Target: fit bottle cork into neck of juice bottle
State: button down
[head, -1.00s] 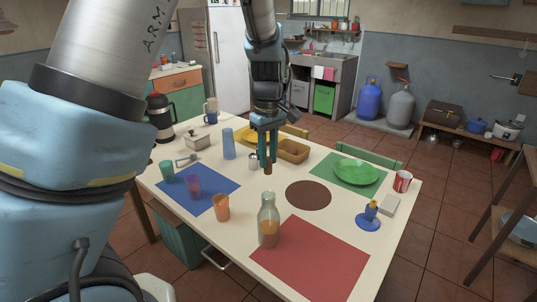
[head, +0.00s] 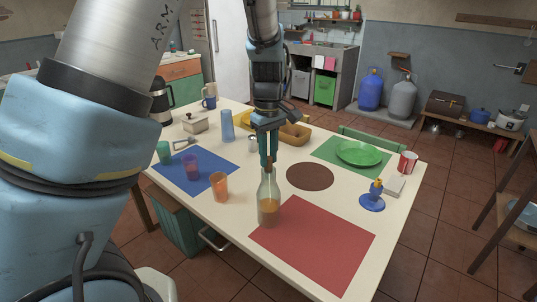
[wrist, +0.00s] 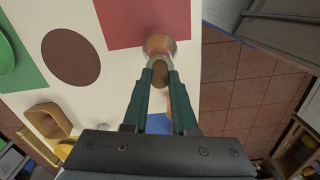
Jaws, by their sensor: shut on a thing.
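The juice bottle (head: 269,208) is clear glass with orange juice low inside. It stands upright on the table at the left edge of the red mat. My gripper (head: 268,158) points down right over the bottle's mouth. It is shut on the brown bottle cork (head: 268,164); the wrist view shows the cork (wrist: 160,72) between the two green fingertips. In that view the bottle (wrist: 159,44) shows just beyond the cork. The cork overlaps the top of the neck in the head view; I cannot tell whether it touches or enters the neck.
An orange cup (head: 219,187) stands left of the bottle. A purple cup (head: 191,167) stands on the blue mat (head: 215,177). The red mat (head: 318,245) is bare. A blue stand (head: 372,201) and a green plate (head: 358,153) are to the right.

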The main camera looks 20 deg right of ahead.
jog(key=c, duration=0.6)
grip_release()
notch_tip(320, 180, up, 7)
jog(key=p, duration=0.6)
jog(key=shift+r+p, duration=0.15)
jog(key=shift+p, duration=0.25)
